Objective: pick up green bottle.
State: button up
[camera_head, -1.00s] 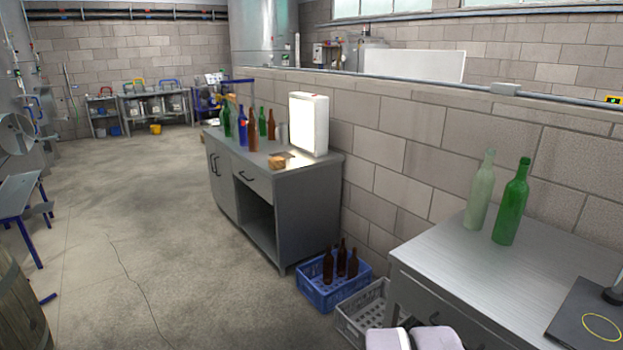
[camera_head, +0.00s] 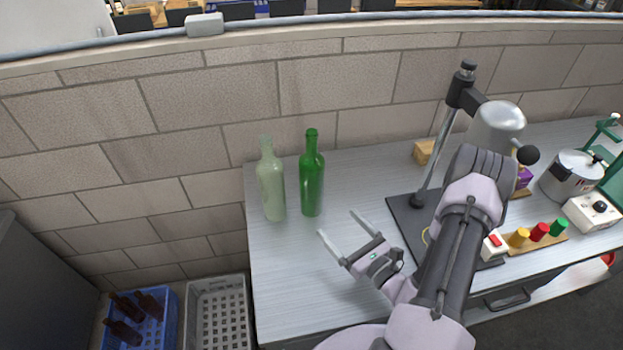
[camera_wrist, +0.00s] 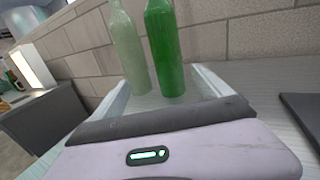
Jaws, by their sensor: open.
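The green bottle (camera_head: 312,178) stands upright on the left part of the metal worktable (camera_head: 290,290). A pale, frosted green bottle (camera_head: 271,182) stands upright just to its left, a small gap apart. My gripper (camera_head: 340,222) is open and empty, in front of the green bottle and a little to its right, with its fingers pointing towards the bottles. The pale bottle (camera_wrist: 127,50) also shows between the fingers there. Neither bottle is touched.
A brick wall (camera_head: 220,90) rises close behind the bottles. Right of them are a wooden block (camera_head: 424,152) and a dark-based press stand (camera_head: 404,212). A pot (camera_head: 572,176) stands farther right. Crates, one blue (camera_head: 160,318) and one grey (camera_head: 218,312), sit on the floor at left.

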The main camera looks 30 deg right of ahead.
aim_at(312, 191)
jog(key=shift+w+d+f+m+h, duration=0.25)
jog(key=shift+d+f+m+h, duration=0.2)
jog(key=shift+f, duration=0.2)
jog(key=w, duration=0.5)
jog(key=w+b, duration=0.1)
jog(key=w, duration=0.4)
jog(key=w+a+b, duration=0.1)
jog(key=w, duration=0.5)
jog(key=shift+a+f, duration=0.1)
jog(key=shift+f, duration=0.05)
jog(key=shift+s, duration=0.15)
grip_shut()
